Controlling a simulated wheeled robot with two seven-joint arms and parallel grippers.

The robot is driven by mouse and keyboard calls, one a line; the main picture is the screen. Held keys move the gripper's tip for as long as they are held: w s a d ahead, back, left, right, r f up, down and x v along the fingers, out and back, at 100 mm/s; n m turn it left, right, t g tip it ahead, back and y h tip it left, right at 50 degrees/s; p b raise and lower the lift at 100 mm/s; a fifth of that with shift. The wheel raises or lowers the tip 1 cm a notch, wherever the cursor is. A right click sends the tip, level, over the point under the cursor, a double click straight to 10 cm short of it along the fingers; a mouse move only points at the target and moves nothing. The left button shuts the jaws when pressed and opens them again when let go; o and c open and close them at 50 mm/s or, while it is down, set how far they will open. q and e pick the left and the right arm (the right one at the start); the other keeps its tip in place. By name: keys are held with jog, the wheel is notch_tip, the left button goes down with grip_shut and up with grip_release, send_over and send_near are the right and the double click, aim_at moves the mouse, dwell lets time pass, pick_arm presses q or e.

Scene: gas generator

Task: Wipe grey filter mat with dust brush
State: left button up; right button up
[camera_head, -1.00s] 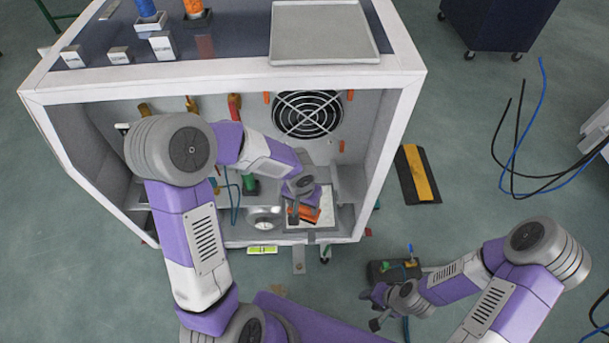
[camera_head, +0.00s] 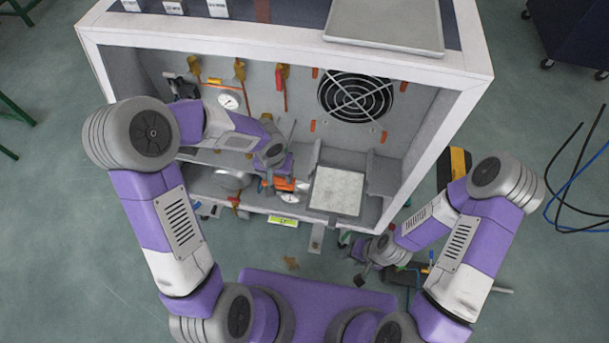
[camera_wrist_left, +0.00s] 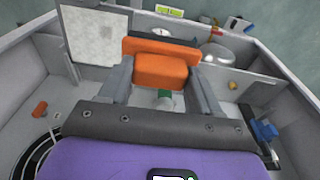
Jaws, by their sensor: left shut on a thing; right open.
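The grey filter mat (camera_head: 337,190) is a pale, speckled square in a tray at the cabinet's lower front. It also shows in the left wrist view (camera_wrist_left: 92,40), upper left. My left gripper (camera_head: 280,178) is shut on the dust brush (camera_head: 285,185), left of the mat and apart from it. In the left wrist view the brush (camera_wrist_left: 160,68) has an orange body and a dark strip along its far side, between the fingers. My right gripper (camera_head: 371,262) is open and empty outside the cabinet, low and right of the mat.
The white cabinet (camera_head: 285,48) surrounds my left arm with walls and a top frame. A round fan (camera_head: 355,95) is on its back wall. Gauges and a silver dome (camera_head: 231,178) are left of the mat. A yellow level (camera_head: 283,220) lies at the front.

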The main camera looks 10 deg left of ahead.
pick_arm(q)
jog(key=w+d+f+b, duration=0.4)
jog(key=w+d+f, duration=0.4)
jog(key=d+f, duration=0.45)
jog(key=shift+w+d+f+b, duration=0.1)
jog(key=shift+f+b, duration=0.85)
jog(key=shift+f, duration=0.7)
jog(key=shift+w+d+f+b, duration=0.1)
jog(key=shift+f+b, duration=0.85)
jog(key=shift+f, duration=0.65)
jog(key=shift+d+f, duration=0.2)
jog(key=shift+f, duration=0.05)
jog(key=shift+s+d+p, duration=0.1)
jog(key=shift+d+p, duration=0.2)
jog(key=shift+d, duration=1.55)
jog(key=shift+a, duration=1.8)
jog(key=shift+a+r, duration=0.1)
jog(key=shift+a, duration=0.25)
notch_tip(320, 180, up, 8)
jog(key=p, duration=0.4)
